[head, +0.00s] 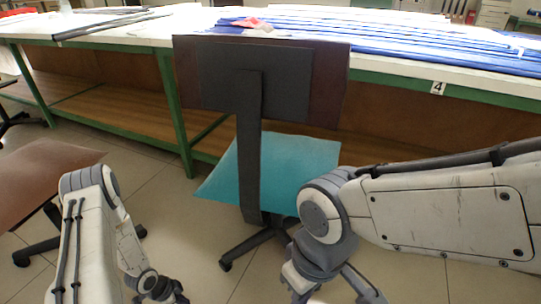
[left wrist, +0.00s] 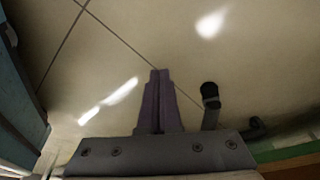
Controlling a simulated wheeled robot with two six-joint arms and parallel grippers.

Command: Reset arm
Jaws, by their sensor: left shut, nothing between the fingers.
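My left arm (head: 85,235) comes in at the lower left of the head view and hangs down in front of the bench. My left gripper (left wrist: 160,74) is shut in the left wrist view, its two dark fingers side by side with nothing between them, pointing over the tiled floor. My right arm (head: 450,205) reaches in from the right of the head view and bends downward near the middle. Its lower end is cut off by the bottom edge, so the state of my right gripper is unclear. Neither arm visibly holds anything.
An office chair with a dark back (head: 255,80) and teal seat (head: 275,165) stands between my arms and the bench. A brown chair seat (head: 40,175) is at the left. Blue rods (head: 400,38) and dark rods (head: 105,25) lie on the green-framed bench (head: 395,82). Open floor (head: 130,165) shows between.

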